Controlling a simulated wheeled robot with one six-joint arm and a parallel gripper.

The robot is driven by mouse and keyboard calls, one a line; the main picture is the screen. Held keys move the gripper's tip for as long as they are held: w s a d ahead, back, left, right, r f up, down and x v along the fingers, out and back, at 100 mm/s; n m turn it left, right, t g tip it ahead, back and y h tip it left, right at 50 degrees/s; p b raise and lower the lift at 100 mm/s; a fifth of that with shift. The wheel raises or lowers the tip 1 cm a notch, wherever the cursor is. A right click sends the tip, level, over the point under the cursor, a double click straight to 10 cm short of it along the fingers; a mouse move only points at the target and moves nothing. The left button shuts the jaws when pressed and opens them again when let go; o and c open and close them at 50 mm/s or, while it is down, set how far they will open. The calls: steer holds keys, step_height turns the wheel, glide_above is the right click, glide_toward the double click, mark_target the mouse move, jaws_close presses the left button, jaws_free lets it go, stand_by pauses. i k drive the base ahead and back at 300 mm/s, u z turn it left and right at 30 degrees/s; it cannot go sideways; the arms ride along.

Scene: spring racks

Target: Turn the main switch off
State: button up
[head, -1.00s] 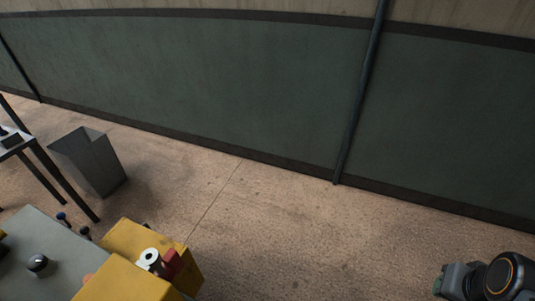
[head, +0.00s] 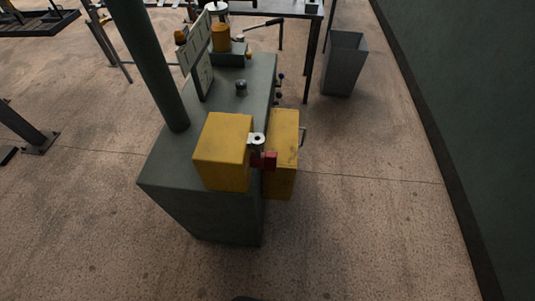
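A grey-green machine cabinet (head: 230,222) stands in the middle of the head view. Two yellow boxes are at its near end: one (head: 222,152) on top and one (head: 284,160) on its right side. A small red block (head: 265,161) sits between them, below a white round piece with a dark centre (head: 257,139). The red block may be the main switch; no marking can be read, and its on or off position cannot be told. My gripper is not in view. A dark sliver at the bottom edge cannot be identified.
A dark green post (head: 150,65) rises at the cabinet's left. A grey bin (head: 343,64) stands beyond it, near a dark-legged table (head: 290,14). A green wall (head: 455,90) runs along the right. Floor (head: 360,230) is clear in front and to the right.

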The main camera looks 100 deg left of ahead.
mark_target(269, 159)
steer(key=u, duration=2.2)
steer(key=i, duration=1.3)
steer(key=u, duration=1.95)
steer(key=k, duration=1.25)
steer(key=u, duration=0.3)
steer(key=i, duration=0.75)
steer(key=u, duration=0.3)
